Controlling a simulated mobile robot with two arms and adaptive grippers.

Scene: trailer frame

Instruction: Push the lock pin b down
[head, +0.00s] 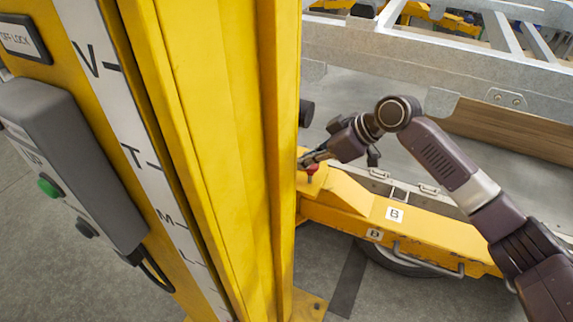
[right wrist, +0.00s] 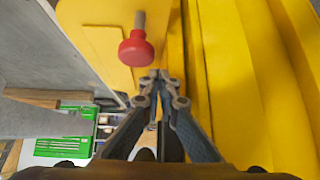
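The lock pin b is a red round knob on a grey shaft, on the yellow arm marked B (head: 370,212). In the head view the red knob (head: 312,169) shows just below the fingertips of my right gripper (head: 308,158). In the right wrist view the knob (right wrist: 136,50) is ahead and slightly left of the fingertips (right wrist: 159,80). My right gripper is shut with nothing between its fingers. It appears apart from the knob in the wrist view; the exact gap is hard to judge. My left gripper is not in view.
A tall yellow post (head: 225,130) stands left of my right gripper, very close to it. A grey control box (head: 70,150) with a green button hangs at the left. A grey metal trailer frame (head: 440,65) lies behind. A green case (right wrist: 65,135) shows in the wrist view.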

